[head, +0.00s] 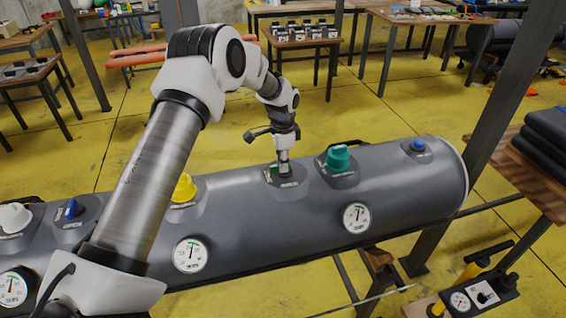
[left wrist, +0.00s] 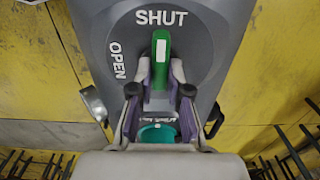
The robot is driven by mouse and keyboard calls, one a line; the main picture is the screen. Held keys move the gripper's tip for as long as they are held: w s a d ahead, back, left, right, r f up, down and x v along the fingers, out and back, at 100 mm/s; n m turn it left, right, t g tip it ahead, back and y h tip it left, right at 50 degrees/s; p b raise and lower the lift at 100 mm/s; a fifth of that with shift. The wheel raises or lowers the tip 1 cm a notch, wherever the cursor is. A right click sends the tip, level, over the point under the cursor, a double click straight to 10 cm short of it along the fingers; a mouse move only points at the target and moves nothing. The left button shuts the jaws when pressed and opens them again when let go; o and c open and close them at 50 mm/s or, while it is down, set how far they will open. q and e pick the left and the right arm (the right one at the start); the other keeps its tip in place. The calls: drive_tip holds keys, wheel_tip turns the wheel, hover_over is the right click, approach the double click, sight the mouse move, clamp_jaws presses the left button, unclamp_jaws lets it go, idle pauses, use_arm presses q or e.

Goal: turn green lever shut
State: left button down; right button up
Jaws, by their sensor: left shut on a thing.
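The green lever (left wrist: 161,48) is on a grey plate on top of the boat tube in the left wrist view. Its free end points at the white word SHUT; the word OPEN is to its left. My left gripper (left wrist: 161,78) is shut on the green lever, with one finger on each side of it. In the head view my left gripper (head: 283,164) reaches down onto the plate, and a bit of the green lever (head: 273,169) shows beside it. The lever's lower part is partly hidden by the fingers. My right gripper is not in view.
A teal valve cap (head: 337,158) is just right of my left gripper, with a blue knob (head: 417,146) beyond it. A yellow cap (head: 184,188) is to the left. Gauges (head: 357,218) are on the grey tube's (head: 400,190) near side. Tables stand behind.

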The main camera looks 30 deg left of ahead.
use_arm(q)
drive_tip(key=shift+s+f, duration=0.2)
drive_tip(key=c, duration=1.1)
unclamp_jaws()
drive_tip(key=shift+r, duration=0.1)
drive_tip(key=shift+w, duration=0.1)
drive_tip(key=shift+r, duration=0.3)
wheel_tip(320, 180, up, 11)
drive_tip(key=shift+a+r, duration=0.1)
drive_tip(key=shift+r, duration=0.1)
